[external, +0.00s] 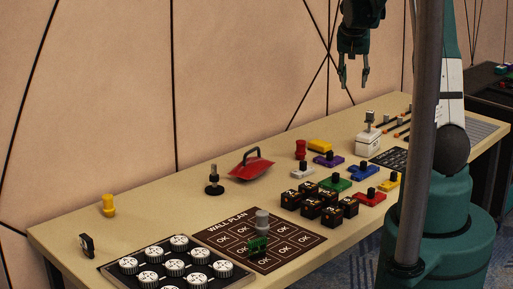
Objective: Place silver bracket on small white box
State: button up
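My gripper (355,85) hangs in the air at the upper right, above the back of the table, fingers pointing down. Its two fingers are apart and nothing shows between them. A small white box (368,145) stands on the table below it, toward the right. A small grey, upright piece (369,119) stands on top of this box; it may be the silver bracket, but it is too small to tell. A lower white block (302,172) with a black knob sits farther left. No other clear silver bracket shows.
A grey pole (419,130) blocks part of the right side.

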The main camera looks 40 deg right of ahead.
jog(key=s+a+r+n+t, duration=0.15)
jog(key=a+r, duration=0.25)
jog(key=a, duration=0.6)
jog(key=s+a+r+n+y, duration=0.15)
jog(key=a+r, duration=0.25)
jog(key=a, duration=0.6)
jog(key=s+a+r+n+t, duration=0.1)
jog(key=s+a+r+n, duration=0.3)
jog(key=a, duration=0.6)
jog(key=s+a+n+t+y, duration=0.1)
jog(key=s+a+n, duration=0.1)
jog(key=s+a, duration=0.5)
jog(key=s+a+n+t+y, duration=0.1)
jog(key=s+a+n, duration=0.2)
jog(key=s+a, duration=0.5)
jog(key=a, duration=0.7)
jog(key=shift+a+r+y, duration=0.15)
jog(key=shift+a+y, duration=0.05)
jog(key=shift+y, duration=0.15)
